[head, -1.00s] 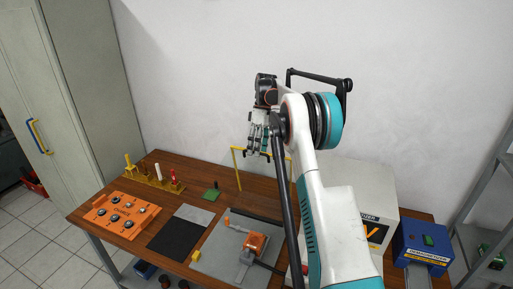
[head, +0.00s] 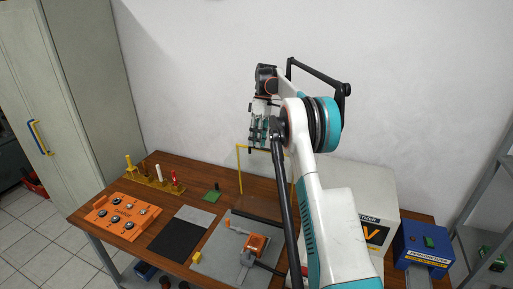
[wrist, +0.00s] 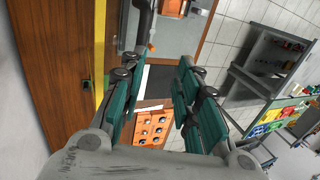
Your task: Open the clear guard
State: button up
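The clear guard shows as a yellow-edged frame (head: 239,168) standing up from the wooden table, partly hidden behind my arm. Its see-through panel is hard to make out. A yellow edge (wrist: 100,50) also runs down the left of the wrist view. I cannot tell whether a finger touches the frame.
A grey plate (head: 208,262) with an orange clamp-like device (head: 256,244) lies in front of the guard. An orange control box (head: 117,217) and a yellow rack (head: 160,183) are at the left. A white cabinet (head: 375,190) and blue unit (head: 424,245) stand right.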

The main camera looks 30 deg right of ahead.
jog(key=shift+v, duration=1.85)
jog(key=shift+s+d, duration=0.1)
